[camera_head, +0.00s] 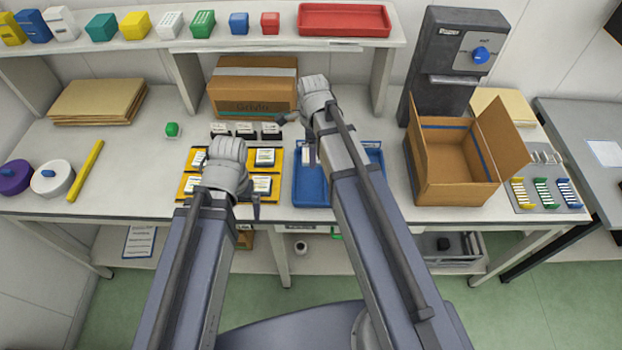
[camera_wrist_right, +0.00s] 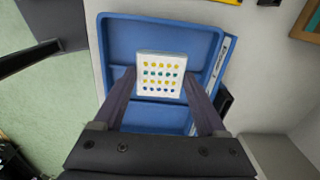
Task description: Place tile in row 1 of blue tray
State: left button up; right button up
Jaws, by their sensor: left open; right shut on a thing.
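The blue tray (camera_head: 309,190) lies on the bench right of the yellow rack, partly hidden by my right arm. It fills the middle of the right wrist view (camera_wrist_right: 112,60), with a divider across it. My right gripper (camera_wrist_right: 160,78) is shut on a white tile (camera_wrist_right: 161,58) with rows of yellow, teal and blue dots. The tile is over or in the tray; its height above the floor cannot be told. My left gripper (camera_head: 256,208) is open and appears empty at the front of the yellow rack (camera_head: 185,188).
The yellow rack carries several white-labelled pieces (camera_head: 264,157). Small dark holders (camera_head: 245,130) and a cardboard box (camera_head: 252,92) stand behind. An open carton (camera_head: 450,165) stands right of the tray. The bench left of the rack is mostly clear around a green piece (camera_head: 172,130).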

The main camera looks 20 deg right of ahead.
aim_at(311, 179)
jog(key=shift+s+a, duration=0.1)
jog(key=shift+a, duration=0.2)
notch_tip(311, 179, down, 10)
jog(key=b, duration=1)
jog(key=shift+f, duration=0.25)
jog(key=o, duration=1.4)
jog(key=shift+r, duration=0.1)
notch_tip(311, 179, up, 12)
jog(key=p, duration=1.2)
jog(key=shift+r, duration=0.15)
